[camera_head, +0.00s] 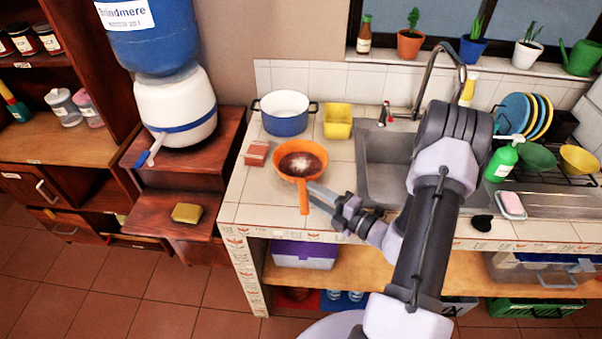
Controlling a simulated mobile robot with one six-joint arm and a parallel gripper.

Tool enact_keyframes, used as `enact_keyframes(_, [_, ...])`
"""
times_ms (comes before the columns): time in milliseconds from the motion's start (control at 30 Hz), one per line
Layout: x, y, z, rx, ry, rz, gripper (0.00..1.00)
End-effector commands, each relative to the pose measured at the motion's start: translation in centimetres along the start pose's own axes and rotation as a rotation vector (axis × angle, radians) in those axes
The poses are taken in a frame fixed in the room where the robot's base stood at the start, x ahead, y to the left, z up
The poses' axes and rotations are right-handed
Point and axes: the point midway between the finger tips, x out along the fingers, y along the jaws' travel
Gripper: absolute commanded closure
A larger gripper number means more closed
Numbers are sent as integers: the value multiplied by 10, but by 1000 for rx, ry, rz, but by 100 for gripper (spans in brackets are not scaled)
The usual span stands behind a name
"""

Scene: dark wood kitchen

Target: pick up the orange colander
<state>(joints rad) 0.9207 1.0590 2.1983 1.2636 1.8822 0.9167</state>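The orange colander (300,160) sits on the tiled counter, left of the sink. It looks like a round bowl with a dark reddish inside and a pale patch in the middle. Its orange handle (304,197) points toward the front edge of the counter. My gripper (313,193) reaches in from the right, low over the counter, with its fingertips just right of the handle. The fingers look apart, with nothing between them. Whether a fingertip touches the handle cannot be told.
Behind the colander stand a blue and white pot (285,115) and a yellow container (338,121). A small reddish box (257,153) lies to its left. The sink (385,165) and tap (428,75) are to the right. Bare counter (255,195) lies front left.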

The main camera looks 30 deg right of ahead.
Motion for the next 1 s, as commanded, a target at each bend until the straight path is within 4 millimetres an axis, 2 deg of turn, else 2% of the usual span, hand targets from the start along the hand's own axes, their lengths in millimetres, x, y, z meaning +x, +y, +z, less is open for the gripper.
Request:
enact_keyframes(33, [11, -4, -1, -4, 6, 1, 62])
enact_keyframes(133, [26, -3, -1, -1, 3, 0, 62])
enact_keyframes(367, [31, -1, 0, -1, 0, 0, 62])
enact_keyframes(567, [31, -1, 0, -1, 1, 0, 97])
enact_keyframes(600, [31, -1, 0, -1, 1, 0, 100])
enact_keyframes(1000, [30, -1, 0, -1, 1, 0, 100])
